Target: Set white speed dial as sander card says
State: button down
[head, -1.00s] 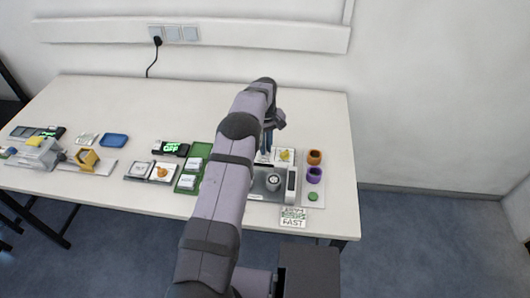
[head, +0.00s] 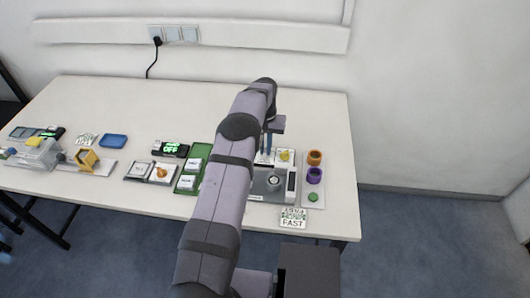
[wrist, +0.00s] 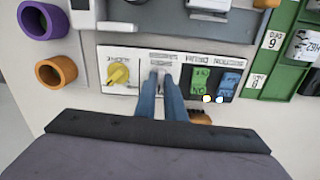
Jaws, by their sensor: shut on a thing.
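My gripper (wrist: 161,76) points down at a white label panel (wrist: 158,58) on the sander's edge. Its two blue fingers are close together, shut on the white speed dial, which they hide. In the head view my gripper (head: 266,153) stands at the back of the grey sander (head: 270,187). The sander card (head: 293,219) lies at the table's front edge and reads FAST on its lower line; its upper line is too small to read. A yellow knob (wrist: 118,74) on its own white plate sits just left of the fingers in the wrist view.
An orange ring (head: 314,157) and a purple ring (head: 314,175) stand right of the sander. A green tray (head: 202,152) lies to its left. A dark panel with a green block (wrist: 201,79) and a blue block (wrist: 229,83) is right of the fingers in the wrist view.

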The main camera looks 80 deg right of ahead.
aim_at(265, 150)
jog(key=m, duration=1)
jog(key=shift+m, duration=0.4)
jog(key=c, duration=2)
grip_release()
jog(key=shift+r+p, duration=2.25)
jog(key=shift+r, duration=1.25)
